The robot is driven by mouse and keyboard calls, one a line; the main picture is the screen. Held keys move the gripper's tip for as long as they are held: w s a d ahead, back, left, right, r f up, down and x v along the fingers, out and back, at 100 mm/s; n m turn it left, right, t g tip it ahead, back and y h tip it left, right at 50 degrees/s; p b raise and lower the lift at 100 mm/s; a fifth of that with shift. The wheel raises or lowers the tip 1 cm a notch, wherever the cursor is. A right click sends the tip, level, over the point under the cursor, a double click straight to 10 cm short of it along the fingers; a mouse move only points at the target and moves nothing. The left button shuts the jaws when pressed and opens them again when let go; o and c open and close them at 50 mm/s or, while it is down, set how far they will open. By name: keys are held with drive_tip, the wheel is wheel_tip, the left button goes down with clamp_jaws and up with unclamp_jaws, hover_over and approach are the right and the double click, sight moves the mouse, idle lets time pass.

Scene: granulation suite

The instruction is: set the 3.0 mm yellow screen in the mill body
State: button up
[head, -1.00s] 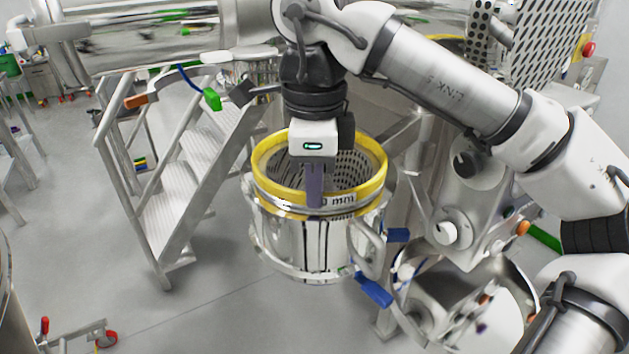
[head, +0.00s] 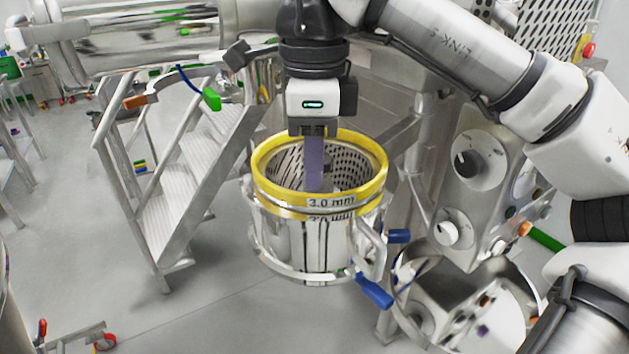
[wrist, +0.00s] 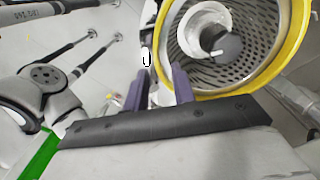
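The 3.0 mm yellow screen (head: 368,192) sits upright in the top of the shiny mill body (head: 295,246). Its yellow rim stands just above the body's upper edge and looks level. The "3.0 mm" label faces the head camera. In the wrist view the yellow rim (wrist: 287,76) and perforated wall show at upper right, with a pale hub inside. My gripper (head: 315,188) points down over the screen, its purple fingers overlapping the opening in the head view. How far the screen reaches down inside is hidden.
Blue-handled clamps (head: 374,291) stick out at the body's right. A control box with knobs (head: 470,165) stands to the right, above an open metal vessel (head: 405,290). Metal steps (head: 180,200) stand at left. The floor at lower left is mostly clear.

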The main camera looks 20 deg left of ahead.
wheel_tip(320, 180, up, 8)
drive_tip(key=p, duration=0.3)
drive_tip(key=shift+s, duration=0.15)
idle(0.9)
